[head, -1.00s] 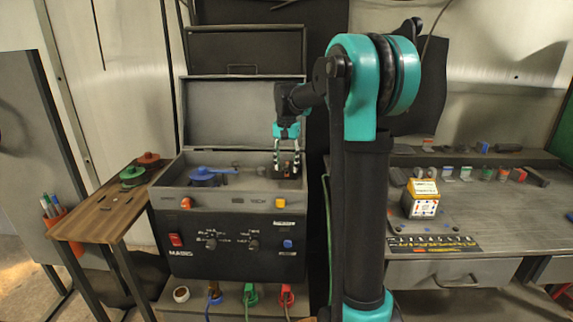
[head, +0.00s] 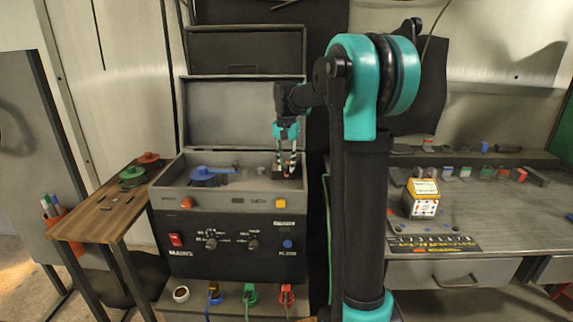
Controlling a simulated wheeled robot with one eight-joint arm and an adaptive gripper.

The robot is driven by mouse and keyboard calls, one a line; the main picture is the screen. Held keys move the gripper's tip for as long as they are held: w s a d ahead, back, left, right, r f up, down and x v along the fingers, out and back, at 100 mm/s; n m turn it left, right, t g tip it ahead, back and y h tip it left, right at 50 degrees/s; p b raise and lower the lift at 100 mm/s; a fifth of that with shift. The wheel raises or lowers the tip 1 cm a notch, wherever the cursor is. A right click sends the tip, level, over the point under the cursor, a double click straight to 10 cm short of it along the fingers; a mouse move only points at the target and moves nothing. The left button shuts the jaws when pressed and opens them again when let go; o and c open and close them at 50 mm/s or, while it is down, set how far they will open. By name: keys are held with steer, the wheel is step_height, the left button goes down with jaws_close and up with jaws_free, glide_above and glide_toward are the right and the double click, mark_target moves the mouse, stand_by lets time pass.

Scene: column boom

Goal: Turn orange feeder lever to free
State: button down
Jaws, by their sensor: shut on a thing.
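My gripper (head: 286,172) reaches down from above into the right side of the open grey machine box (head: 240,191). Its fingers are closed around a small dark, brownish-orange piece (head: 286,167), which appears to be the feeder lever. The fingers hide most of it, so its angle and any free mark cannot be read.
A blue lever (head: 208,175) sits at the left inside the box, under the raised lid (head: 245,112). The front panel has an orange button (head: 186,203), a yellow button (head: 280,204) and a red switch (head: 175,240). A wooden side table (head: 105,217) stands at left.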

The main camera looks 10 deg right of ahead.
steer(key=shift+a, duration=0.1)
steer(key=a+m, duration=0.1)
steer(key=w+a+m, duration=0.1)
steer(key=m, duration=0.1)
steer(key=shift+a, duration=0.2)
steer(key=w+a+m, duration=0.1)
steer(key=m, duration=0.1)
steer(key=a+m, duration=0.1)
steer(key=m, duration=0.1)
steer(key=shift+w, duration=0.4)
steer(key=w+m, duration=0.1)
steer(key=w+a+m, duration=0.1)
steer(key=m, duration=0.1)
steer(key=shift+w+a+m, duration=0.1)
steer(key=shift+a+m, duration=0.15)
steer(key=shift+m, duration=0.05)
steer(key=shift+w+a+m, duration=0.2)
steer(key=shift+w+m, duration=0.45)
steer(key=shift+m, duration=0.2)
steer(key=shift+w+a+m, duration=0.15)
steer(key=shift+w+m, duration=0.45)
steer(key=shift+m, duration=0.25)
steer(key=c, duration=1.3)
jaws_free()
steer(key=shift+o, duration=0.2)
